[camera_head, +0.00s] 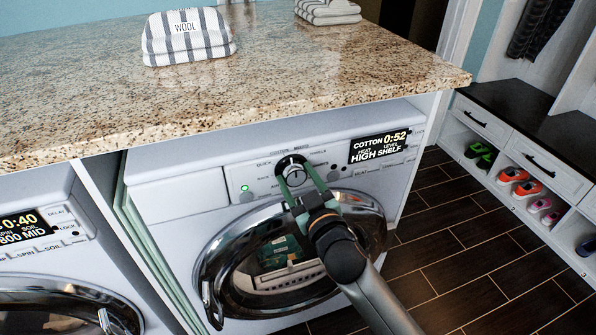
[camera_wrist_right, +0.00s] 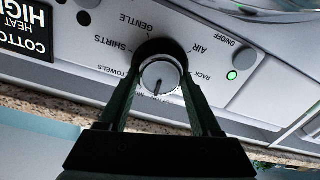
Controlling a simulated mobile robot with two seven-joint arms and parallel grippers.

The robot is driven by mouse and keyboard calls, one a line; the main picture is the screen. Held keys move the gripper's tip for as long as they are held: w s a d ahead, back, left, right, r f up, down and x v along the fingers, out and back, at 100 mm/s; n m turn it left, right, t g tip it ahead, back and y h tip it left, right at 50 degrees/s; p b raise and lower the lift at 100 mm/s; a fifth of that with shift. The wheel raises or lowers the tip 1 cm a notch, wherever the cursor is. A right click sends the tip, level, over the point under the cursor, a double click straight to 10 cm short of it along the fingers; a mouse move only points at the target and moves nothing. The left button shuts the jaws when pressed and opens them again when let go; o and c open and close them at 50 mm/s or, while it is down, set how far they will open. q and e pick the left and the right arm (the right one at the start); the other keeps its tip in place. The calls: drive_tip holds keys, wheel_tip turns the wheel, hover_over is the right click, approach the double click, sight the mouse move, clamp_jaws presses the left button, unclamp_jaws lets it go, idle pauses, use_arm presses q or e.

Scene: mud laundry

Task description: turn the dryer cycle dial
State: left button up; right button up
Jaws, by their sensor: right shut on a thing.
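The dryer (camera_head: 180,198) stands under the granite counter, with its round door closed below the control panel. Its cycle dial (camera_head: 293,171) is a round silver knob with a dark surround. My right gripper (camera_head: 294,180) reaches up to the panel and is shut on the dial, one finger on each side. In the right wrist view the picture is upside down; the dial (camera_wrist_right: 160,78) shows a dark pointer line, with cycle names around it. The dryer display (camera_head: 378,147) reads COTTON 0:52. My left gripper is not in view.
A washer (camera_head: 40,255) with its own display stands at the left. The granite counter (camera_head: 300,75) overhangs just above the panel and bears a striped WOOL bundle (camera_head: 187,38) and folded towels (camera_head: 327,10). A shoe bench (camera_head: 520,125) stands at the right, with open floor before it.

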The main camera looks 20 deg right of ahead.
drive_tip(key=shift+r+n+p, duration=0.15)
drive_tip(key=shift+n+p, duration=0.35)
drive_tip(key=shift+n, duration=0.4)
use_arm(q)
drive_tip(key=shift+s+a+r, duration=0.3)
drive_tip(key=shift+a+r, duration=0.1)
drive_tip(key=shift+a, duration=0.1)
use_arm(e)
drive_tip(key=shift+n, duration=0.4)
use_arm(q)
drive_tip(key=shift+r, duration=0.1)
use_arm(e)
drive_tip(key=shift+a, duration=0.1)
drive_tip(key=o, duration=1.4)
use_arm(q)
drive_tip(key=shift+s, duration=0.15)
